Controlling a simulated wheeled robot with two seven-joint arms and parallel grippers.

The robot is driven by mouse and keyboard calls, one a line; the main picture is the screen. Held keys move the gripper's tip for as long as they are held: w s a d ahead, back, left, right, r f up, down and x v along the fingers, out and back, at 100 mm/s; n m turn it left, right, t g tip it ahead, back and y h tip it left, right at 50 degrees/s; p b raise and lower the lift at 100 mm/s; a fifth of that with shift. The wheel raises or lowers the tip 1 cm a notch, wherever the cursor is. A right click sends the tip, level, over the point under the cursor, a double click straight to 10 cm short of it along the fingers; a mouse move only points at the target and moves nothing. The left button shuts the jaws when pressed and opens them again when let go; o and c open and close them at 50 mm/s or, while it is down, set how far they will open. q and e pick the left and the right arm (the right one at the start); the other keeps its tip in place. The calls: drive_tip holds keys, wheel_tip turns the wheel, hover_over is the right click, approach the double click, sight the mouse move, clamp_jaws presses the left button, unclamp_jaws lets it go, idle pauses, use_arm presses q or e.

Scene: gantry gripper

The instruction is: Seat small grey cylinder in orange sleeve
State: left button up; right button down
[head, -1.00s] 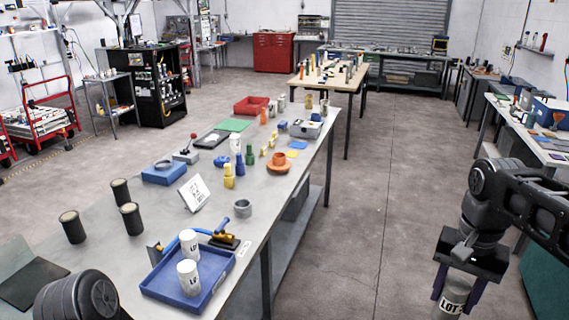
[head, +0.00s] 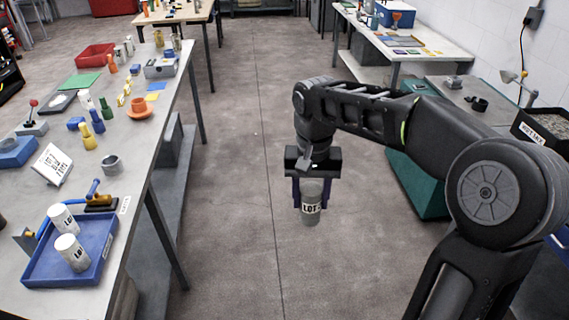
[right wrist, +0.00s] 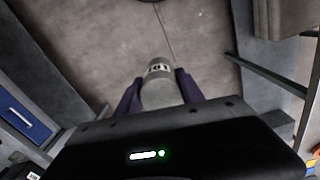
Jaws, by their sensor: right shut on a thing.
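My right gripper (head: 311,190) is shut on a grey cylinder (head: 311,207) with a white "LOT" label. It holds the cylinder upright in the air over the floor aisle, to the right of the long workbench. The cylinder also shows in the right wrist view (right wrist: 159,90), between the two dark fingers. The orange sleeve (head: 140,107), a flanged ring-like piece, stands on the long workbench near its right edge, up and left of my right gripper in the head view. Its inside is too small to tell. My left gripper is not in view.
The long workbench (head: 150,150) bears a blue tray (head: 95,262) with two white "LOT" cylinders, a grey ring (head: 112,165), a white sign (head: 52,165) and yellow bottles (head: 88,137). A green cabinet (head: 418,185) stands at right. The floor aisle (head: 235,220) is clear.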

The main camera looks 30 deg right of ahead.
drive_tip(key=w+a+f+n+b, duration=0.1)
drive_tip(key=a+f+n, duration=0.1)
drive_tip(key=f, duration=0.7)
drive_tip(key=w+a+f+n+b, duration=0.1)
drive_tip(key=a+f+n, duration=0.1)
drive_tip(key=a+f, duration=0.3)
drive_tip(key=w+a+f+n, duration=0.1)
drive_tip(key=a+f, duration=0.3)
drive_tip(key=f, duration=1)
drive_tip(key=shift+w+n+b, duration=0.35)
drive_tip(key=shift+n+b, duration=0.05)
drive_tip(key=shift+n, duration=0.2)
